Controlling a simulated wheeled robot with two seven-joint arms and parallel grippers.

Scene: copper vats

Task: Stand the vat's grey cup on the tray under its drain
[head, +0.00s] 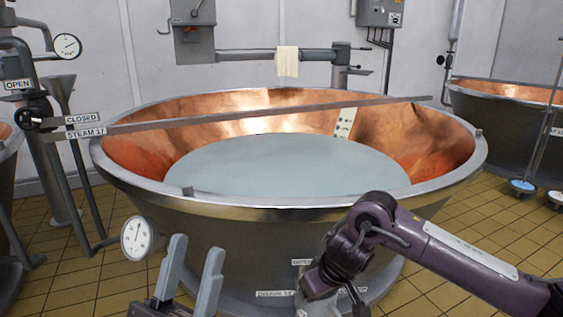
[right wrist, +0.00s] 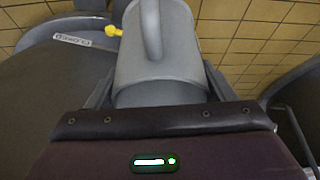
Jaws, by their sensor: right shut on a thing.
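The copper vat (head: 290,200) fills the middle of the head view, holding pale liquid. In the right wrist view the grey cup (right wrist: 160,62), with its handle towards the camera, sits between the fingers of my right gripper (right wrist: 158,85), which is shut on it. The cup is cut off by the top edge of that view. My left gripper (head: 192,272) is open and empty at the vat's front, left of the middle. I cannot make out the tray or the drain.
A dial gauge (head: 139,237) stands at the vat's front left. In the right wrist view a yellow part (right wrist: 112,31) is left of the cup.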

